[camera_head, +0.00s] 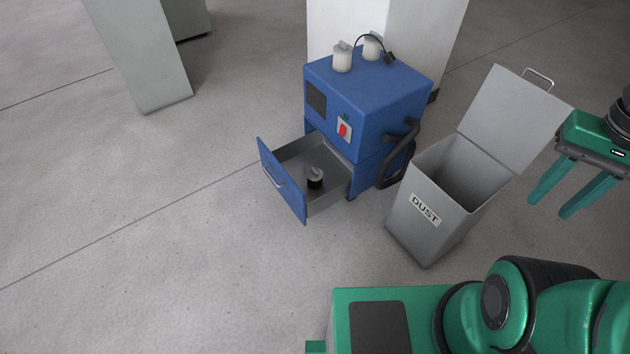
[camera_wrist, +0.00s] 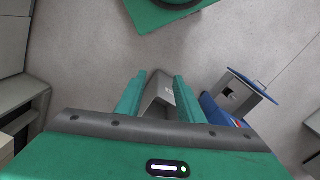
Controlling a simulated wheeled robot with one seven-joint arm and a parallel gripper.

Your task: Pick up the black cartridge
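The black cartridge (camera_head: 315,181) stands in the open drawer (camera_head: 330,196) of a blue machine (camera_head: 365,104). It is small, with a black lower part and a light grey top. In the wrist view a small dark shape sits in the drawer (camera_wrist: 248,92), too small to make out well. My gripper (camera_head: 552,207) is at the right edge of the head view, above the floor and right of the dust bin, well apart from the cartridge. Its two green fingers are spread with nothing between them; they also show in the wrist view (camera_wrist: 158,80).
A grey bin labelled DUST (camera_head: 410,225) stands right of the machine with its lid (camera_head: 515,120) raised, between my gripper and the drawer. Two white canisters (camera_head: 342,58) and a black hose sit on the machine. Floor on the left is clear. A grey pillar (camera_head: 145,60) stands behind.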

